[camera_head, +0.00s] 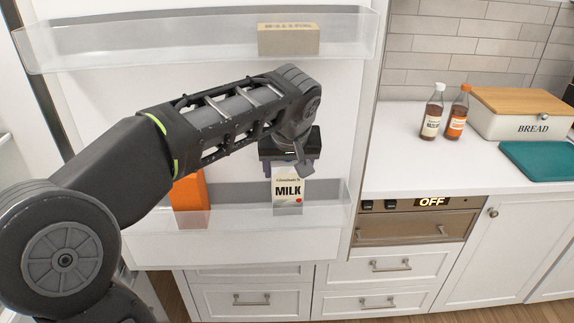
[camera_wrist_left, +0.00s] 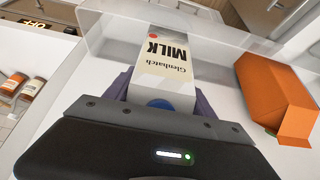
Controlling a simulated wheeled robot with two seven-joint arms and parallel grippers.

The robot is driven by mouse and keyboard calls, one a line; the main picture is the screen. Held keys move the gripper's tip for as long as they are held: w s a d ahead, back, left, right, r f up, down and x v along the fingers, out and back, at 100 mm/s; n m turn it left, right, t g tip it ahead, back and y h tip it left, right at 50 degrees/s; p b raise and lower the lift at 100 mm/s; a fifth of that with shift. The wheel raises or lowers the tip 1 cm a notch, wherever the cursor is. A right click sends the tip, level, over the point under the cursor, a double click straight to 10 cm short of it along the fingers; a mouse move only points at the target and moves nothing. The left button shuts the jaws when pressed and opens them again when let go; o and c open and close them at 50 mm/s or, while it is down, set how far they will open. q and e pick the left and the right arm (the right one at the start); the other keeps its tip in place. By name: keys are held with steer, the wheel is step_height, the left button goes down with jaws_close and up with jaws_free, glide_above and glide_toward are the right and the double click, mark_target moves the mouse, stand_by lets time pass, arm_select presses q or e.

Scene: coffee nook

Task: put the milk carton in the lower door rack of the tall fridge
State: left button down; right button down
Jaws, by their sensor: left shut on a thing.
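The white milk carton (camera_head: 289,188) with "MILK" on its front stands upright, its lower part behind the clear front wall of the lower door rack (camera_head: 240,238) on the fridge door. My left gripper (camera_head: 290,165) is above the carton and shut on its top. In the left wrist view the carton (camera_wrist_left: 166,62) sits between the purple fingers of my left gripper (camera_wrist_left: 160,98), its far end inside the clear rack (camera_wrist_left: 200,35). I cannot tell whether its base touches the rack floor. My right gripper is not in view.
An orange carton (camera_head: 189,200) stands in the same rack, left of the milk; it also shows in the wrist view (camera_wrist_left: 270,90). The upper door rack (camera_head: 150,45) holds a butter box (camera_head: 288,39). A counter (camera_head: 400,160) with bottles and a bread box (camera_head: 520,120) lies right.

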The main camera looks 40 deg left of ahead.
arm_select(q)
steer(key=shift+w+a+f+g+h, duration=0.15)
steer(key=shift+w+f+g+h, duration=0.1)
steer(key=shift+f, duration=0.25)
steer(key=shift+w+a+f+g+h, duration=0.15)
steer(key=shift+f+g, duration=0.1)
steer(key=shift+f, duration=0.45)
steer(key=shift+f, duration=0.2)
steer(key=shift+c, duration=1.6)
jaws_free()
steer(key=shift+r+p, duration=0.2)
steer(key=shift+p, duration=0.1)
steer(key=v, duration=1.2)
steer(key=shift+s, duration=0.1)
steer(key=shift+f, duration=0.1)
